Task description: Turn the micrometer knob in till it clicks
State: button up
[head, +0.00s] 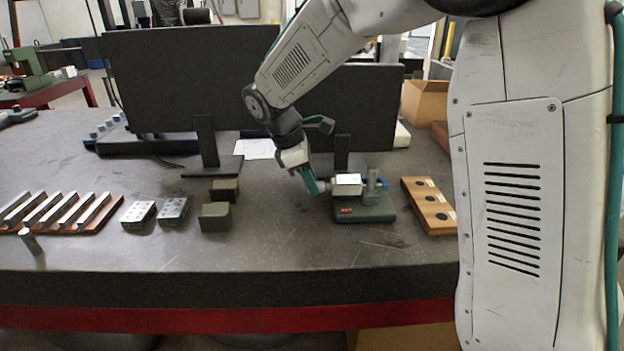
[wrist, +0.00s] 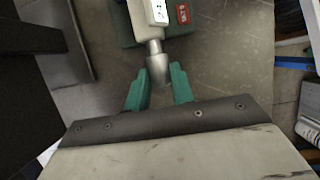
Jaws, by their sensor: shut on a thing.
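The micrometer (head: 347,184) has a pale body and lies level on a dark green stand (head: 364,210) with a red label. In the wrist view its white body (wrist: 143,22) is at the top, with the grey metal knob (wrist: 158,62) pointing down toward my gripper. My gripper (wrist: 160,72) has its green fingers on either side of the knob's end and is shut on it. In the head view my gripper (head: 315,185) reaches the micrometer's left end from above left. It hides most of the knob there.
A wooden block with dark holes (head: 428,205) stands close to the right of the stand. Dark blocks (head: 215,217) and drilled metal blocks (head: 173,211) lie to the left. Tall black panels (head: 200,80) stand behind. The table front (head: 300,245) is clear.

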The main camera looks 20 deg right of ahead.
jog(key=t, duration=0.2)
jog(key=s+m+t+h, duration=0.1)
jog(key=t, duration=0.1)
jog(key=shift+a+f+t+h, duration=0.1)
jog(key=shift+a+t+h, duration=0.1)
jog(key=shift+t+h, duration=0.15)
jog(key=shift+s+f+m+t+h, duration=0.15)
jog(key=shift+m+t+h, duration=0.15)
jog(key=shift+t, duration=0.6)
jog(key=shift+s+f+m+t+h, duration=0.1)
jog(key=shift+m+t+h, duration=0.2)
jog(key=shift+t, duration=0.55)
jog(key=o, duration=1)
jog(key=shift+a+r, duration=0.1)
jog(key=shift+a, duration=0.05)
jog(key=v, duration=0.7)
jog(key=shift+s+a, duration=0.2)
jog(key=shift+s, duration=0.1)
jog(key=shift+r, duration=0.1)
